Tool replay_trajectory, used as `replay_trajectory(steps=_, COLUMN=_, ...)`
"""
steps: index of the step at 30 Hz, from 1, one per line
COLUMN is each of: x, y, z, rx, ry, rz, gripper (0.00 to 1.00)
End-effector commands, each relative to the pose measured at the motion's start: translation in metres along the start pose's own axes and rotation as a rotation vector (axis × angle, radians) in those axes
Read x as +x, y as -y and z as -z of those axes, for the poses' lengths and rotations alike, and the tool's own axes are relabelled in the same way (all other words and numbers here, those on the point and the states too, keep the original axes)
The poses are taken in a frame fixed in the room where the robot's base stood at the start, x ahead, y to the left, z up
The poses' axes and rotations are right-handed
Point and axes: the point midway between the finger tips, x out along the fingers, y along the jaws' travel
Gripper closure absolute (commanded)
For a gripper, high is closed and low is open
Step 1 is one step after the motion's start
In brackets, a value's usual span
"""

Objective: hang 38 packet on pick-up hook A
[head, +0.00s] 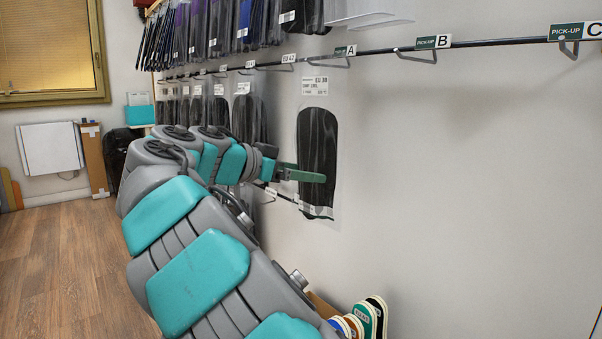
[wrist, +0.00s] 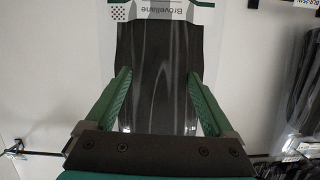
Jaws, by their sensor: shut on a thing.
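The 38 packet (head: 317,140) is a clear bag with a black insole in it and a white label marked EU 38 at its top. It hangs upright in front of the white wall, below and slightly left of pick-up hook A (head: 335,64), and looks apart from it. My gripper (head: 312,176) is shut on the packet at its lower-middle part, reaching in from the left. In the wrist view, the green fingers flank the packet (wrist: 158,60), whose printed label is at the top. The top hole of the packet is not clear to see.
Pick-up hooks B (head: 418,55) and C (head: 570,48) are on the same rail to the right. Several packets (head: 246,110) hang on the lower hooks at left. More packets hang above. Sample insoles (head: 373,315) stand low by the wall. The wall below hooks B and C is clear.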

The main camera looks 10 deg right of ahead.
Motion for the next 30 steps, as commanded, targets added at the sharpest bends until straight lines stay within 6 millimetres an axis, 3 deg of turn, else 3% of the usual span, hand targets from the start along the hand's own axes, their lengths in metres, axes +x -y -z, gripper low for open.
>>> replay_trajectory(steps=1, x=0.0, y=0.0, z=0.0, rx=0.0, ry=0.0, rz=0.0, gripper=0.72)
replay_trajectory(steps=2, x=0.0, y=0.0, z=0.0, rx=0.0, ry=0.0, rz=0.0, gripper=0.09)
replay_trajectory(steps=4, x=0.0, y=0.0, z=0.0, rx=0.0, ry=0.0, rz=0.0, gripper=0.01)
replay_trajectory(steps=17, x=-0.009, y=0.001, z=0.0, rx=0.001, ry=-0.002, rz=0.003, gripper=0.0)
replay_trajectory(steps=30, x=-0.068, y=0.002, z=0.0, rx=0.0, ry=-0.001, rz=0.003, gripper=0.0)
